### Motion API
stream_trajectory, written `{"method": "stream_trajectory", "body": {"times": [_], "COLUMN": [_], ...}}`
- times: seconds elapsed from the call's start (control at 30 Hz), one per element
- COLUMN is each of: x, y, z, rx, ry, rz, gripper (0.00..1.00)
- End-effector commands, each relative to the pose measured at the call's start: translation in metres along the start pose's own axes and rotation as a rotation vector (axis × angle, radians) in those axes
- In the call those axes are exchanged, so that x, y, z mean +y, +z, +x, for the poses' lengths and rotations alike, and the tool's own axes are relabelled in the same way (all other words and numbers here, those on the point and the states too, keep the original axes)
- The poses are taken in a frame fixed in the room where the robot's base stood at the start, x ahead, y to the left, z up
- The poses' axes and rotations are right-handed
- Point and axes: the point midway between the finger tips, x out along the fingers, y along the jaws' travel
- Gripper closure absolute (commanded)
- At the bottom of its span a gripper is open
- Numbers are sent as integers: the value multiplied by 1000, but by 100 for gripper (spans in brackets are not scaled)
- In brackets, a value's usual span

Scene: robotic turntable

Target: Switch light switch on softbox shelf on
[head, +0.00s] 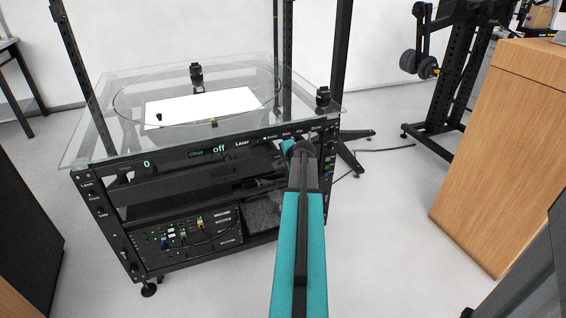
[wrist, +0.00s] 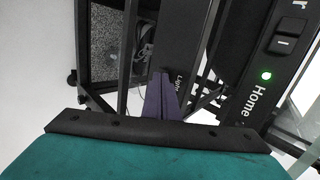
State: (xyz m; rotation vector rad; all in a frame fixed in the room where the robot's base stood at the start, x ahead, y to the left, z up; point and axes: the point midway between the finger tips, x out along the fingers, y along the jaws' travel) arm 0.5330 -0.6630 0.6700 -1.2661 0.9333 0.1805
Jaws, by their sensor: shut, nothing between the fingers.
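My gripper (wrist: 161,88) is shut and empty. In the wrist view its purple-grey fingers point at a black post or panel edge with the white label "Light" (wrist: 178,78) just right of the tips. The switch belonging to that label is not visible; the fingers may cover it. I cannot tell if the fingertips touch the panel. In the head view my gripper (head: 301,150) is at the right end of the front panel of the black shelf unit (head: 180,160), hiding that corner.
A glass top (head: 90,130) with a white sheet (head: 205,106) covers the unit. A "Home" label (wrist: 252,101) with a lit green lamp and a black switch (wrist: 284,43) are at the wrist view's right.

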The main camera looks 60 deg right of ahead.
Motion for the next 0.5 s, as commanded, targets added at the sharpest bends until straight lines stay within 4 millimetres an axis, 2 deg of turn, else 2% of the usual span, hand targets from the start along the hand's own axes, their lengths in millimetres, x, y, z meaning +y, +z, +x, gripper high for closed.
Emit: {"method": "stream_trajectory", "body": {"times": [0.5], "x": [0], "y": [6], "z": [0], "rx": [-1], "ry": [0], "rz": [-1], "gripper": [100]}}
